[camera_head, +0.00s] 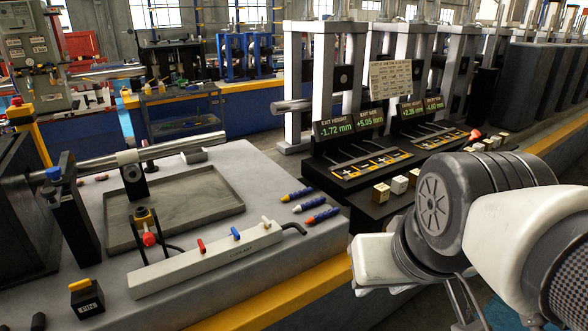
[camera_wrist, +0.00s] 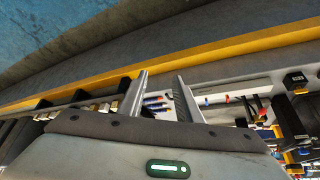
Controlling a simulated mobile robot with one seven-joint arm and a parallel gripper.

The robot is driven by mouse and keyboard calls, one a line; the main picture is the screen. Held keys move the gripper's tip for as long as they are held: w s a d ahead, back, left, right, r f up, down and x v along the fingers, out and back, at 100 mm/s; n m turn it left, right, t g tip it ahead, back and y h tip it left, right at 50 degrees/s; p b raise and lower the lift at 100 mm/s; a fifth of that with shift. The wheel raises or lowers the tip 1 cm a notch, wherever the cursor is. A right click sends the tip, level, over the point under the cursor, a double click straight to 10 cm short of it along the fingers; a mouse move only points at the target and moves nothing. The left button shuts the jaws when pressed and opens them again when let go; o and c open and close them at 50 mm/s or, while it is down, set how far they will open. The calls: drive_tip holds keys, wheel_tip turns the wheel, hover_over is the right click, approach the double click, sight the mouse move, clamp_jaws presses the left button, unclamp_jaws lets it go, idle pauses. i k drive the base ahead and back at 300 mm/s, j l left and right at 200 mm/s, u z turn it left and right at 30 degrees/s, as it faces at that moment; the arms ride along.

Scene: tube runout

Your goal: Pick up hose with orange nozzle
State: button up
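A white manifold block (camera_head: 205,262) with red, blue and white levers lies on the grey bench. A thin black hose loop rises behind its left end, with a red-orange tip (camera_head: 149,239) beside it; whether this is the hose's nozzle I cannot tell. Several blue crayon-like pieces lie to the right, one with an orange-red end (camera_head: 322,215). In the wrist view, the manifold (camera_wrist: 235,98) is right of my gripper. My gripper (camera_wrist: 161,88) is open, its two fingers apart and empty, with the blue pieces (camera_wrist: 156,108) seen beyond them. In the head view it is mostly hidden.
A shallow grey tray (camera_head: 215,212) lies behind the manifold, under a horizontal steel tube (camera_head: 170,150). A black block with a yellow top (camera_head: 86,297) stands at front left. A control panel with displays (camera_head: 345,128) stands right of the bench. The bench edge is yellow (camera_head: 290,298).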

sight(330, 212)
drive_tip(key=i+l, duration=1.2)
drive_tip(key=k+l+z, duration=0.05)
drive_tip(key=l, duration=0.05)
